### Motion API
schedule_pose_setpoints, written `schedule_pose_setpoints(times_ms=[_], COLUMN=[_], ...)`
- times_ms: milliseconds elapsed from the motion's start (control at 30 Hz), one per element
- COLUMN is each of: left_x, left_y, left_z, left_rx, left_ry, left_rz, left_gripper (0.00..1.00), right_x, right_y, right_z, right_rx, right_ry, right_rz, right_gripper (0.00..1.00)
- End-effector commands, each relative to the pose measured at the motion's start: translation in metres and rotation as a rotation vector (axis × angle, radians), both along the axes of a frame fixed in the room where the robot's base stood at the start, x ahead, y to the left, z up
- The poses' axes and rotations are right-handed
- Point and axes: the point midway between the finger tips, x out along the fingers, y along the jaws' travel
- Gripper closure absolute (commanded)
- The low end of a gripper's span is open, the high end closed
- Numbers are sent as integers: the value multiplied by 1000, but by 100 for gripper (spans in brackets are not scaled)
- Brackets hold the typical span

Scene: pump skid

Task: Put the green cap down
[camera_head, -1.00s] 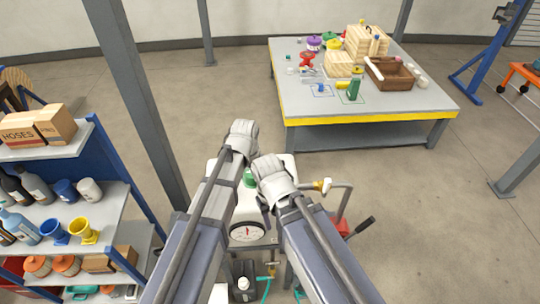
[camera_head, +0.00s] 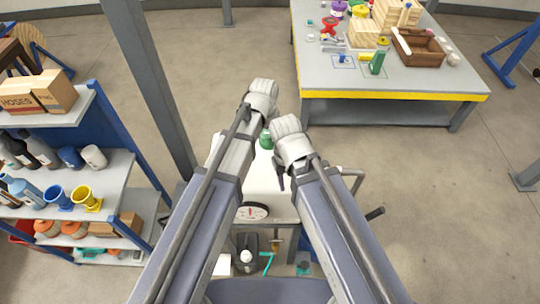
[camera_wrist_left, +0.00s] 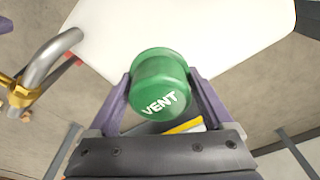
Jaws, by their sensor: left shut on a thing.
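The green cap (camera_wrist_left: 160,85), lettered VENT, sits between the two purple fingers of my left gripper (camera_wrist_left: 160,90) in the left wrist view. The fingers press on its sides. In the head view the cap (camera_head: 266,139) shows as a small green patch between my two wrists, over the white top of the pump skid (camera_head: 262,180). I cannot tell how far it is above that top. My left gripper's fingers are mostly hidden in the head view. My right gripper (camera_head: 281,183) is right of the cap, its fingers mostly hidden by my own wrist.
A grey workbench (camera_head: 430,80) with a yellow edge stands ahead right, holding a wooden crate (camera_head: 420,48) and a green part (camera_head: 377,62). A shelf (camera_head: 110,185) with bottles and cups is at left. A pipe with a brass fitting (camera_wrist_left: 20,95) rises beside the skid. A post (camera_head: 150,90) stands left of my arms.

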Motion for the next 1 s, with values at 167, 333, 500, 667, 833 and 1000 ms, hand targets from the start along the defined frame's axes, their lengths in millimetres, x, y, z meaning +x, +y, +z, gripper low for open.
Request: schedule_pose_setpoints(times_ms=[167,333,500,667,833,1000], left_x=[0,0,0,0,0,0], left_y=[0,0,0,0,0,0], left_z=[-28,-27,-40,-61,-65,-64], left_rx=[0,0,0,0,0,0], left_ry=[0,0,0,0,0,0], left_rz=[0,0,0,0,0,0], left_gripper=[82,82,82,82,82,82], right_x=[0,0,0,0,0,0], right_y=[0,0,0,0,0,0], right_z=[-28,-27,-40,-61,-65,-64], right_rx=[-1,-1,-1,-1,-1,-1], right_ry=[0,0,0,0,0,0], right_rz=[4,4,4,4,3,3], right_gripper=[50,50,50,50,50,50])
